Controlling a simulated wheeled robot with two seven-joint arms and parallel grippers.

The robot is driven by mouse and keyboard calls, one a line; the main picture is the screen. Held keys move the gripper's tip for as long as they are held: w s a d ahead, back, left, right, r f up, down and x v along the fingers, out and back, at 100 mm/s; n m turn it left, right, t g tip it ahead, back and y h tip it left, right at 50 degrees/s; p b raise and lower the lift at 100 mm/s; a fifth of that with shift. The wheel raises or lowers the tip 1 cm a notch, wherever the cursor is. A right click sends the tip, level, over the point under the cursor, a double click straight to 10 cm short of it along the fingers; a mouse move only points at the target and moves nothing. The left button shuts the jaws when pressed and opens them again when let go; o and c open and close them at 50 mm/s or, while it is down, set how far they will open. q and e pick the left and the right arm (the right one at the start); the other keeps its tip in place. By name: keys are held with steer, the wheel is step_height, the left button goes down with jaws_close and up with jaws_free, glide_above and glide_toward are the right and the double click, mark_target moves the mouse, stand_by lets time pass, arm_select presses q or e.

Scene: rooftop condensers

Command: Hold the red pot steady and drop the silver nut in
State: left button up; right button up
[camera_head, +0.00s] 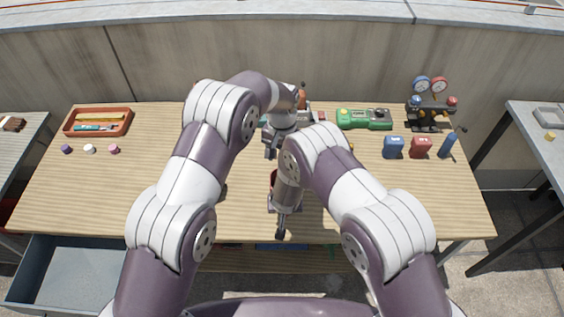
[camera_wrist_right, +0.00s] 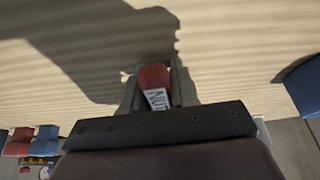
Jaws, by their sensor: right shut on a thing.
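The red pot (camera_wrist_right: 153,76) with a white label reading "NUT" is between the fingers of my right gripper (camera_wrist_right: 154,88) in the right wrist view. My right gripper is shut on it, low over the table. In the head view only a sliver of red (camera_head: 273,178) shows beside my right wrist. My left gripper (camera_head: 271,150) is beyond my right forearm, pointing down, a little behind the pot. Its fingertips are partly hidden, so its opening is unclear. I cannot see the silver nut.
The wooden table (camera_head: 330,215) is clear at its front right. A blue box (camera_head: 393,147), a red box (camera_head: 421,147) and a gauge set (camera_head: 430,110) stand right. A green device (camera_head: 363,118) lies behind. An orange tray (camera_head: 97,121) and small caps are left. A drawer (camera_head: 70,270) hangs open.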

steer(key=o, duration=1.4)
steer(key=shift+c, duration=0.2)
steer(key=p+v, duration=0.6)
steer(key=v, duration=0.3)
